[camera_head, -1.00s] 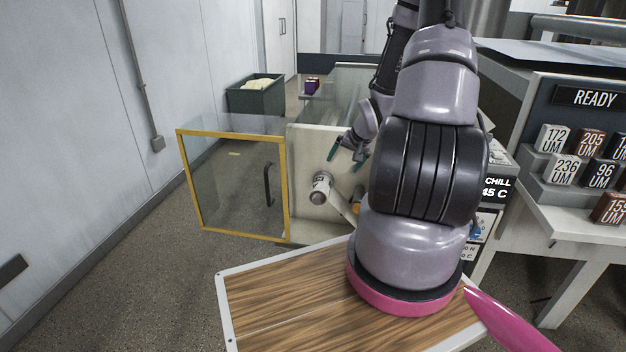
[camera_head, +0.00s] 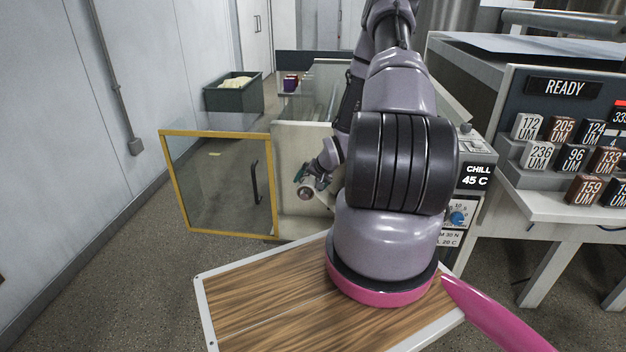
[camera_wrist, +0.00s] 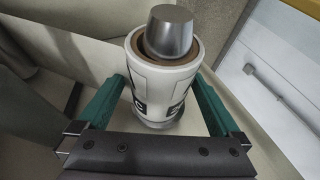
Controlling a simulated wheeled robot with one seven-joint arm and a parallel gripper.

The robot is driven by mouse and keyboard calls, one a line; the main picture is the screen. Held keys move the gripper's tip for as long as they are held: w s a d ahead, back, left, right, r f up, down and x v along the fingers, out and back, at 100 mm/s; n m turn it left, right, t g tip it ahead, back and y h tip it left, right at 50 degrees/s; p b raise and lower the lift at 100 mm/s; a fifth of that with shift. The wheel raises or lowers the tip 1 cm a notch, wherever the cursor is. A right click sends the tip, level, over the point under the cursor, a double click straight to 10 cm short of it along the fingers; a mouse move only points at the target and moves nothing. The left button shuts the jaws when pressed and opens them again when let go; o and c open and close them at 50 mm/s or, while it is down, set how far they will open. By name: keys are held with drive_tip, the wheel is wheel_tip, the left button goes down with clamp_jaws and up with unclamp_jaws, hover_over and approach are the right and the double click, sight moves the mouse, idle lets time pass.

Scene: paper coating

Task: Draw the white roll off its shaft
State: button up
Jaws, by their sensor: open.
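The white roll (camera_wrist: 162,86) with black markings sits on its shaft (camera_wrist: 170,34), whose grey metal end sticks out of the roll's brown core in the wrist view. My gripper (camera_wrist: 165,110) is open, with one green finger on each side of the roll. The fingers look close to the roll, but I cannot tell if they touch it. In the head view my gripper (camera_head: 311,180) is at the machine's pale front panel (camera_head: 292,150), and the roll's end (camera_head: 305,193) shows between the fingers. The rest of the roll is mostly hidden there.
A yellow-framed glass door (camera_head: 221,186) stands open left of the panel. A wood-topped table (camera_head: 265,308) is in front. A console with labelled blocks (camera_head: 575,158) stands at right. A dark green bin (camera_head: 233,96) is behind. The floor at left is clear.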

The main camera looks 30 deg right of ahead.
drive_tip(key=shift+w+f, duration=0.25)
drive_tip(key=shift+f, duration=0.15)
drive_tip(key=c, duration=1.2)
drive_tip(key=shift+s+a, duration=1.45)
drive_tip(key=shift+s, duration=0.6)
drive_tip(key=shift+s+a, duration=1.4)
drive_tip(key=shift+s, duration=0.7)
drive_tip(key=shift+s+a, duration=1.45)
drive_tip(key=shift+s, duration=0.6)
drive_tip(key=shift+c, duration=0.2)
